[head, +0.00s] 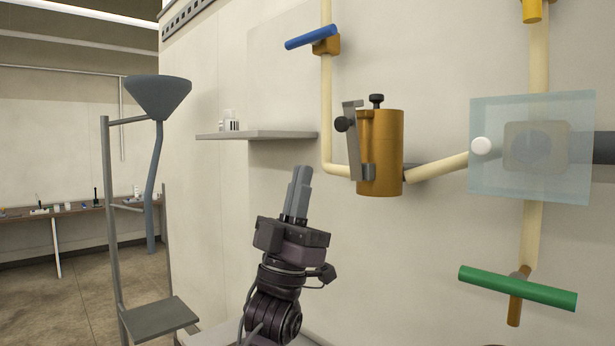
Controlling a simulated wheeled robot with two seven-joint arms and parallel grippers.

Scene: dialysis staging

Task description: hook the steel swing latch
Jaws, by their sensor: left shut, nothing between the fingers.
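The steel swing latch (352,140) is a grey bar on the left side of a brass-coloured cylindrical housing (386,150) on the wall pipe. The latch stands nearly upright, tilted a little, with a black knob (342,124) near its top. A second black knob (376,100) sits on top of the housing. I cannot tell whether the latch is hooked on anything. My left gripper (298,190) points up, below and left of the housing, apart from the latch. Its grey fingers are shut together and hold nothing. My right gripper is not in view.
A blue-handled valve (313,38) is above left, and a green-handled valve (517,288) is low right. A translucent panel with a white knob (481,146) stands right of the housing. A wall shelf (255,135) and a funnel stand (158,98) are left.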

